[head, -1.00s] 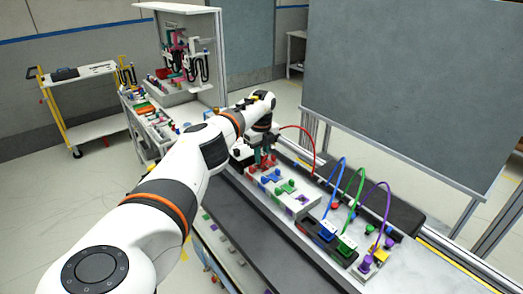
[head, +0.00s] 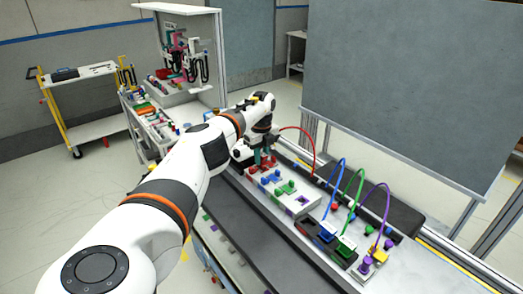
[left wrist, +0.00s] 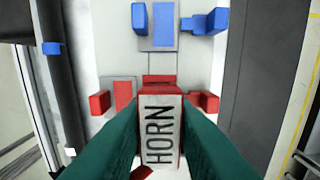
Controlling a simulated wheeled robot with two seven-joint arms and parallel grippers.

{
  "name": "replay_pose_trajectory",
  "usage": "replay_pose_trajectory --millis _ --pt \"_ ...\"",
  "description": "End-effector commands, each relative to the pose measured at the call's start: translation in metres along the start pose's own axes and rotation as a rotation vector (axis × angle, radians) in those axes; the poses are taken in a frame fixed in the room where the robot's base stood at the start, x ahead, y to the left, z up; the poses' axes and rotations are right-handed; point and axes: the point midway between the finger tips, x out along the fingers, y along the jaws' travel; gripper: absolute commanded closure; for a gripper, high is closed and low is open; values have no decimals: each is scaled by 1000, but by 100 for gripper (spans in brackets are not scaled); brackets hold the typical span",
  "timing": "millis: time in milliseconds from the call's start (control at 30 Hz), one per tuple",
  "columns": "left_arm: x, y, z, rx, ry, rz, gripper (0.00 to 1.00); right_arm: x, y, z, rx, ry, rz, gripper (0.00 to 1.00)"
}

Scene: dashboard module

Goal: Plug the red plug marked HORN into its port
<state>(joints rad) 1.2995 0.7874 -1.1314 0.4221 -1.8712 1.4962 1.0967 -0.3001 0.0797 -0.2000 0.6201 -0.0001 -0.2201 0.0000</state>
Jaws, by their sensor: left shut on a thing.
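The red plug marked HORN (left wrist: 160,130) is between the green fingers of my left gripper (left wrist: 162,150), its label facing the wrist camera. The red port (left wrist: 123,93) lies beyond the plug on the white panel, with a red post (left wrist: 100,102) to its left and another (left wrist: 206,102) to its right. The plug covers part of this port, and I cannot tell whether they touch. In the head view my left gripper (head: 262,159) is shut at the far end of the white module (head: 302,208), a red cable arching to its right. My right gripper is not in view.
A blue port (left wrist: 163,25) lies just beyond the red one. Blue (head: 328,229), green (head: 346,243) and purple-cabled yellow (head: 379,253) plugs stand at the near right. A dark board (head: 400,80) rises behind the bench. A tool cart (head: 160,120) stands at the far left.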

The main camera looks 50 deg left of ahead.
Motion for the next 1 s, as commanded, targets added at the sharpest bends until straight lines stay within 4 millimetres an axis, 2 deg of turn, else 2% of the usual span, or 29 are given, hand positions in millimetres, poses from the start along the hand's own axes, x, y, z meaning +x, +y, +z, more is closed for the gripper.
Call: replay_pose_trajectory --millis 967,1000 --pt "20 0 0 1 1 0 100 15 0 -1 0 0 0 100" --pt "18 0 0 1 1 0 73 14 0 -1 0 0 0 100"
